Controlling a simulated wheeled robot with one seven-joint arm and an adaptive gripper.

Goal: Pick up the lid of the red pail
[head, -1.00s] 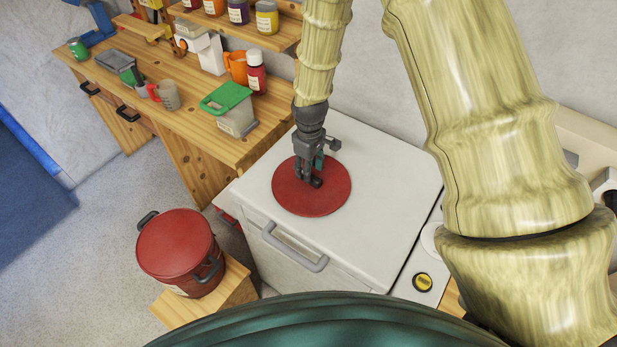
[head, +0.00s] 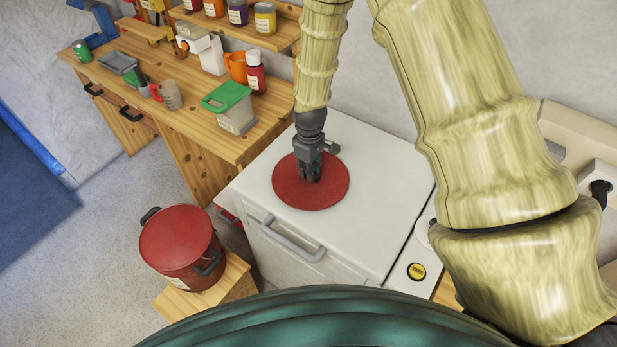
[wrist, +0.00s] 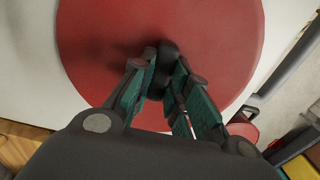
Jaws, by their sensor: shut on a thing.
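A flat red round lid (head: 325,192) lies on the white top of a chest-like appliance. In the wrist view the lid (wrist: 215,40) fills the upper middle. My gripper (head: 310,177) points down at the lid's middle, its fingers close together. In the wrist view my gripper (wrist: 165,68) is shut on the dark knob (wrist: 168,52) at the lid's centre, which the fingers partly hide. I see no clear gap between lid and appliance. A red pail (head: 182,250) with dark side handles stands at the lower left; its top looks red and covered.
The white appliance (head: 375,185) has a grey front handle (head: 292,243). The pail stands on a low wooden stool (head: 235,285). A wooden workbench (head: 190,125) at the left holds a green-lidded container (head: 232,107), a red bottle (head: 256,72) and cups. A wall stands behind.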

